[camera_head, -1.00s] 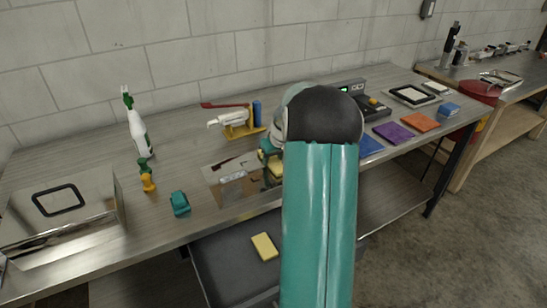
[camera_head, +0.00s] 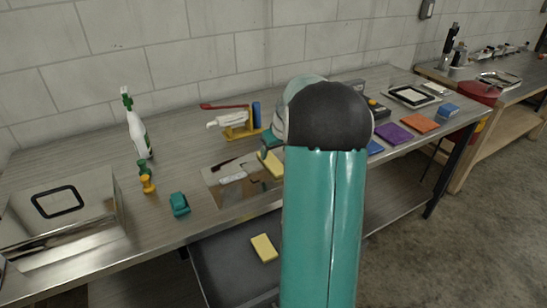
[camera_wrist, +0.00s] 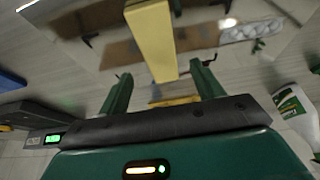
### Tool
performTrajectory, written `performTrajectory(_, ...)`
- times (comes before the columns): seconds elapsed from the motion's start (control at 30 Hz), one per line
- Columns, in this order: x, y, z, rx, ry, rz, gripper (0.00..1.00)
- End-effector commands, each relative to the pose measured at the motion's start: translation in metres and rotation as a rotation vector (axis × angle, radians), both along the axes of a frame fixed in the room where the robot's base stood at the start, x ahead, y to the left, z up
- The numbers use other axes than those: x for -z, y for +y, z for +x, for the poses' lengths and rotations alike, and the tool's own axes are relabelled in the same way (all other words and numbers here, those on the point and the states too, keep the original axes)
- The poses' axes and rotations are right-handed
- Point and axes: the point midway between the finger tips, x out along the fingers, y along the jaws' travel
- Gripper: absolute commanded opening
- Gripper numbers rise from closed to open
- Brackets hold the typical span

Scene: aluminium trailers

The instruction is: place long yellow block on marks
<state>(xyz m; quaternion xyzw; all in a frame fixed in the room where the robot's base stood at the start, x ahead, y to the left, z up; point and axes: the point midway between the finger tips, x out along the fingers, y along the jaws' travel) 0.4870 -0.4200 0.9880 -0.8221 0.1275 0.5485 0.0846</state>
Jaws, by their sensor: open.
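A long yellow block (camera_head: 271,163) shows at the right end of a shiny plate (camera_head: 225,196) on the workbench, partly hidden by my arm. In the wrist view the yellow block (camera_wrist: 152,38) runs down from the top edge, its near end between my fingertips. My gripper (camera_wrist: 162,72) is open, with a green finger on each side and gaps to the block. In the head view my gripper (camera_head: 270,140) is largely hidden behind my arm. I cannot tell which surface markings are the marks; a black square outline (camera_head: 57,201) is on the shiny box at left.
Another yellow block (camera_head: 264,248) lies in the open grey drawer (camera_head: 215,262). A white item (camera_head: 232,178) lies on the plate. A teal clamp-like object (camera_head: 179,204), a spray bottle (camera_head: 138,130) and a yellow stand (camera_head: 243,128) are nearby. Coloured pads (camera_head: 393,133) lie at right.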

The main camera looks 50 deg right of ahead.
Motion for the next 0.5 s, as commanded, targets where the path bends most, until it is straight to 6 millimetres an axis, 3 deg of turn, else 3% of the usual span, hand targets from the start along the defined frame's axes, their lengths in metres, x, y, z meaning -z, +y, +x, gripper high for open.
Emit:
performTrajectory(0.2,-0.044,0.006,-0.017,0.0,-0.001,-0.001,0.66)
performTrajectory(0.5,-0.066,0.009,-0.026,0.0,0.001,0.0,0.66)
